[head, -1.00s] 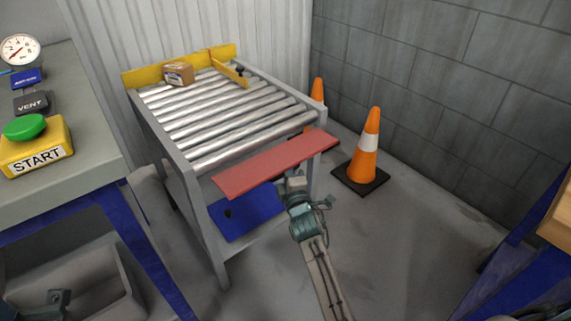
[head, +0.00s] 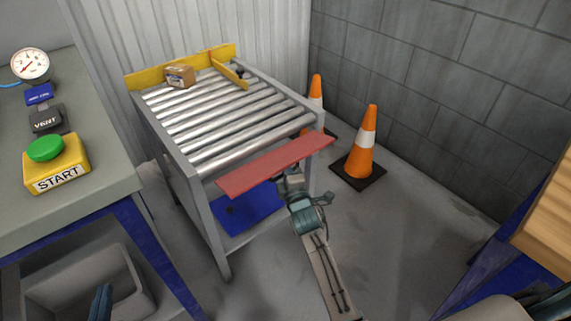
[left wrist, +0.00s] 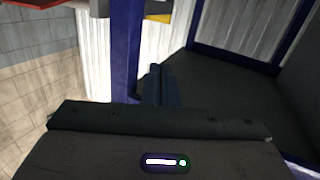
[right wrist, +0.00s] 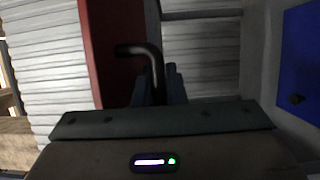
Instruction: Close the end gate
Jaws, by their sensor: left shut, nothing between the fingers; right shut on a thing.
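The end gate is a red flap (head: 275,166) across the near end of the roller table (head: 182,160). It juts outward from that end, not upright. In the right wrist view the red flap (right wrist: 108,75) carries a bent black handle (right wrist: 142,51). My right gripper (right wrist: 160,88) is shut on this handle. In the head view my right arm reaches up from below to the flap, which hides the fingertips. My left gripper (head: 101,302) is shut and empty at the lower left, in front of the grey bin. Its closed fingers also show in the left wrist view (left wrist: 157,84).
A cardboard box (head: 180,76) sits on the rollers by the yellow guide (head: 150,78). Two orange cones, the nearer one (head: 361,150), stand right of the table. The bench with the START button (head: 45,149) is left. A grey bin (head: 140,280) lies below it.

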